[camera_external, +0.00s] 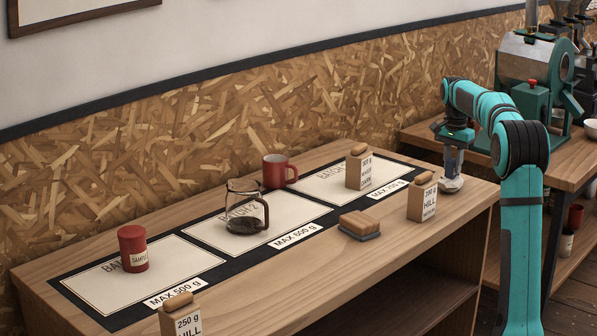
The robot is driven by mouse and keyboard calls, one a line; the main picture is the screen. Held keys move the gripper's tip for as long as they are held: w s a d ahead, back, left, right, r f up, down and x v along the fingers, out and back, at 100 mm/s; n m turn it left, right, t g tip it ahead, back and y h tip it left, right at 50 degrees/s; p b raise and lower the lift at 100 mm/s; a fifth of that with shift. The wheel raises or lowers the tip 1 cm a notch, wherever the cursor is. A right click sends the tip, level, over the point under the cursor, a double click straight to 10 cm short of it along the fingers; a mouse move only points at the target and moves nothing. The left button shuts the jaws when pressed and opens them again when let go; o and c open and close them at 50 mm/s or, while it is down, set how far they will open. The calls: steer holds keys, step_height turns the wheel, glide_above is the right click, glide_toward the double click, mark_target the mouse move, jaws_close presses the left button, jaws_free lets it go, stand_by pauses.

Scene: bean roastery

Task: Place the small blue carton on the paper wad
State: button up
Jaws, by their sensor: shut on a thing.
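My gripper (453,152) points down over the right end of the wooden counter. It is shut on a narrow grey-blue thing, which seems to be the small blue carton (453,163). The fingers cover much of it, so its shape is hard to make out. The paper wad (451,184), pale and crumpled, lies on the counter directly beneath. The carton's lower end is at or just above the wad; I cannot tell whether they touch.
A bag marked HILL (422,200) stands close left of the wad, another bag (358,169) farther left. A red mug (279,171), glass pot (246,208), red tin (132,248), brush-like block (360,225) and front bag (180,315) occupy the counter (330,262).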

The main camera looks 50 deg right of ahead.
mark_target(453, 160)
steer(key=shift+f, duration=0.1)
steer(key=o, duration=1)
step_height(453, 160, up, 12)
steer(key=shift+r, duration=0.1)
